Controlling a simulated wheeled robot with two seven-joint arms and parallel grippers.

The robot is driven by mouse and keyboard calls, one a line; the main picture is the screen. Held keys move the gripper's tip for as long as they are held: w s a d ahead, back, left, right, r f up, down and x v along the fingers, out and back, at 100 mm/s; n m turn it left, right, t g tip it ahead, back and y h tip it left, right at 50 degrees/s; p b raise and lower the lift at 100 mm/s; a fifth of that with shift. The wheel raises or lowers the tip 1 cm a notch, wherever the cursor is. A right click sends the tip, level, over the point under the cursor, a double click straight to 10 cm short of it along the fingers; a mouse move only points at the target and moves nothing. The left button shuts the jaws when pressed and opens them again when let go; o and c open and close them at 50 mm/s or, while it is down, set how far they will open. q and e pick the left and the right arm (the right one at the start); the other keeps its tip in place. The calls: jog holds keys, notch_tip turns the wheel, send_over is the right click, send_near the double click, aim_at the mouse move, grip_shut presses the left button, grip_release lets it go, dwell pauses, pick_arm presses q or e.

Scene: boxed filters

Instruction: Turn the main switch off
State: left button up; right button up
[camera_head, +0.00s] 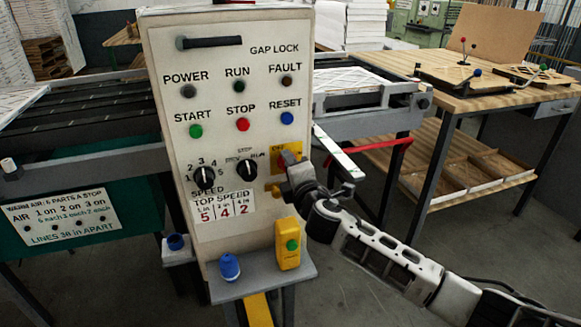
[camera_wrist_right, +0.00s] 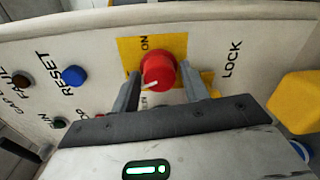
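The main switch is a red rotary knob (camera_wrist_right: 158,72) on a yellow plate (camera_wrist_right: 128,46) marked ON in the right wrist view. A white mark shows on the knob's near side. In the head view the yellow plate (camera_head: 278,152) is at the right of the white control panel (camera_head: 225,100), and the knob is mostly hidden behind my right gripper (camera_head: 287,178). In the wrist view my right gripper (camera_wrist_right: 161,80) is open, with one finger on each side of the knob. I cannot tell whether the fingers touch it. My left gripper is not in view.
Start, stop and reset buttons, lamps and two black dials (camera_head: 204,177) are on the panel. A wooden workbench (camera_head: 440,90) stands at right; conveyor frames (camera_head: 90,110) are at left.

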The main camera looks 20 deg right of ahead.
jog(key=shift+o, duration=0.7)
jog(key=shift+f, duration=0.15)
jog(key=s+r+b, duration=0.1)
jog(key=s, duration=1.5)
jog(key=shift+d, duration=0.25)
jog(key=shift+f, duration=0.1)
